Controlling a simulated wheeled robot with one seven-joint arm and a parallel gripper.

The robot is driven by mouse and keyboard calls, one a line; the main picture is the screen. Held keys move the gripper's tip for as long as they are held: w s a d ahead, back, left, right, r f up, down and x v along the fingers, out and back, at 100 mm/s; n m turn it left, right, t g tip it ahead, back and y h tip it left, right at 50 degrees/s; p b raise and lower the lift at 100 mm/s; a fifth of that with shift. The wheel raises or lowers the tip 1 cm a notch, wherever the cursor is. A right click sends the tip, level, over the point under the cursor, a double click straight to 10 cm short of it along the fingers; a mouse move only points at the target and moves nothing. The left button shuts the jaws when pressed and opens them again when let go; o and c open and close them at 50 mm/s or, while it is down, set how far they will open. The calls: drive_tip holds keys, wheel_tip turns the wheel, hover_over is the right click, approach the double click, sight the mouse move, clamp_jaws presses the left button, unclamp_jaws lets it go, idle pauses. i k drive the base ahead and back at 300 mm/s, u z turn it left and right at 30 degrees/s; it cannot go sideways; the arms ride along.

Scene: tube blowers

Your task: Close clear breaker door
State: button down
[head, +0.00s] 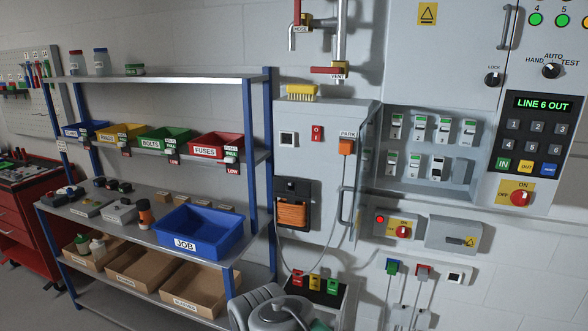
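The clear breaker door (367,172) stands open at the left of the breaker recess, swung out and seen nearly edge-on. The recess (433,148) is uncovered and holds two rows of breakers with green and white labels. A grey bar handle (347,206) shows by the door's outer edge; I cannot tell whether it belongs to the door or to the cabinet behind. Rounded grey parts of my arm show at the bottom middle, well below the door. My gripper's fingers are not in view.
Below the recess are a red rotary switch (403,231) and a grey box (453,235). A keypad panel (531,150) is at right. Shelves with bins, including a blue JOB bin (200,232), stand left.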

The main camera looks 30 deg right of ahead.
sight(369, 151)
drive_tip(key=u, duration=0.55)
drive_tip(key=i, duration=0.55)
drive_tip(key=z, duration=2.3)
drive_tip(key=k, duration=0.5)
drive_tip(key=u, duration=1.15)
drive_tip(key=i, duration=0.4)
drive_tip(key=u, duration=1)
